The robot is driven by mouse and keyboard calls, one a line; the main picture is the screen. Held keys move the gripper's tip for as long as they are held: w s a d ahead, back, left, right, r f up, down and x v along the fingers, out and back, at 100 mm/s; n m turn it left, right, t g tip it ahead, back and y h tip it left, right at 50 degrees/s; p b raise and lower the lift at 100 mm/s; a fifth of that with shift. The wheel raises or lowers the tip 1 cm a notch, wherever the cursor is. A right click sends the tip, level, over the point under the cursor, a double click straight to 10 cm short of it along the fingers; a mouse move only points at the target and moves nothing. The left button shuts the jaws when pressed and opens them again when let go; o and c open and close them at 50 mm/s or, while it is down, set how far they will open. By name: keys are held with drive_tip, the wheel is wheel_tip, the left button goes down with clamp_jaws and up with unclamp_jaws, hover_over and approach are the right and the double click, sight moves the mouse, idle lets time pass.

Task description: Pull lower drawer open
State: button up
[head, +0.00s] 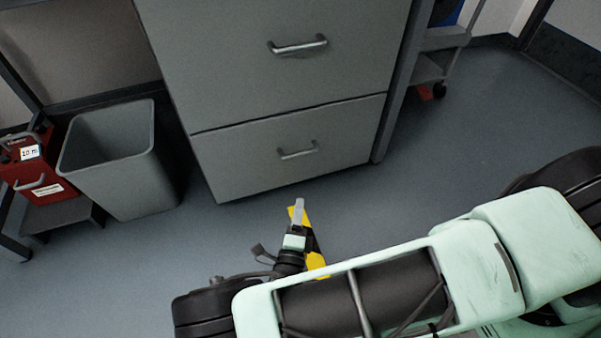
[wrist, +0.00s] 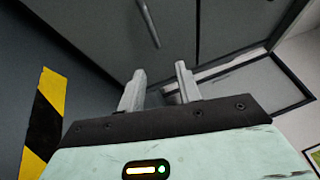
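The lower drawer (head: 345,150) is a grey front at the bottom of the cabinet and looks shut, with a thin seam above it. Its metal bar handle (head: 298,151) runs nearly level across the middle. My gripper (head: 298,205) is low in front of the drawer, below the handle and apart from it. In the wrist view my gripper (wrist: 160,82) shows two grey fingers spread apart with nothing between them. A metal handle (wrist: 148,24) on a grey front lies beyond the fingers, up and slightly left; which drawer it belongs to I cannot tell.
The upper drawer (head: 270,90) with its own handle (head: 298,45) sits above. A grey bin (head: 105,160) and a red box (head: 38,170) stand at left. Yellow-black floor tape (head: 315,258) lies under my arm. The floor at right (head: 500,115) is clear.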

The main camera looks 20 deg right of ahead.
drive_tip(key=w+d+b, duration=0.3)
drive_tip(key=w, duration=0.5)
drive_tip(key=w+d+r+n+y+b, duration=0.1)
drive_tip(key=w+d+b, duration=0.2)
drive_tip(key=w, duration=0.5)
drive_tip(key=shift+d+r+n+t+b, duration=0.2)
drive_tip(key=shift+n+t+b, duration=0.1)
drive_tip(key=shift+t, duration=0.1)
drive_tip(key=shift+a, duration=0.1)
clamp_jaws()
